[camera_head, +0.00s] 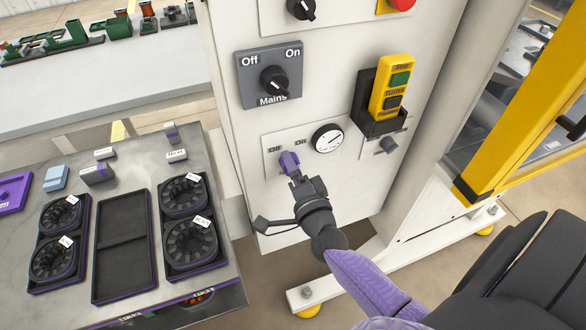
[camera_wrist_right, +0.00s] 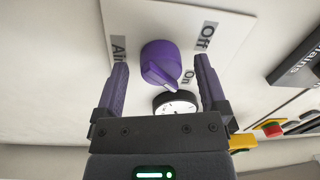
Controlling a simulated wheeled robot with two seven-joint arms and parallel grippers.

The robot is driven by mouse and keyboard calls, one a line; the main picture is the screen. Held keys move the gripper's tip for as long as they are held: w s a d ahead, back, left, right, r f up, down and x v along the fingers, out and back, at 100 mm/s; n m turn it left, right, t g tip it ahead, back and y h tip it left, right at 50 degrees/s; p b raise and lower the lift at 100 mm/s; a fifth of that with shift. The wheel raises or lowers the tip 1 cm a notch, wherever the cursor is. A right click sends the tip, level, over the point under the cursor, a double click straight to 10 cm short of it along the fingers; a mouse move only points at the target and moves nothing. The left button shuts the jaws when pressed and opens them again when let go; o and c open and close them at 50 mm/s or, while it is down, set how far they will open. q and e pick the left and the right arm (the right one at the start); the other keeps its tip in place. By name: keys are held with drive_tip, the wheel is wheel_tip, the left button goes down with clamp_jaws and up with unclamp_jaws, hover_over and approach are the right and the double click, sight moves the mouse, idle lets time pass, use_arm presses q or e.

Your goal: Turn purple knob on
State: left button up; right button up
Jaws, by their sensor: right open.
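The purple knob (camera_wrist_right: 160,60) is on a white panel plate with labels Off, On and Air in the right wrist view. Its ridge slants to the lower right, its tip close to the On label. My right gripper (camera_wrist_right: 162,68) is open, with its two purple fingers on either side of the knob and a visible gap on each side. In the head view the right gripper (camera_head: 293,169) is at the plate, and the purple knob (camera_head: 287,159) is partly covered by it. My left gripper is not in view.
A round gauge (camera_head: 327,139) is just right of the knob. Above are the grey Mains switch (camera_head: 250,88) and a yellow button box (camera_head: 393,84). A table (camera_head: 140,178) with black trays, fans and small boxes stands at left. A yellow frame (camera_head: 535,100) is at right.

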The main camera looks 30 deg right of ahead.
drive_tip(key=p+v, duration=0.1)
drive_tip(key=v, duration=0.9)
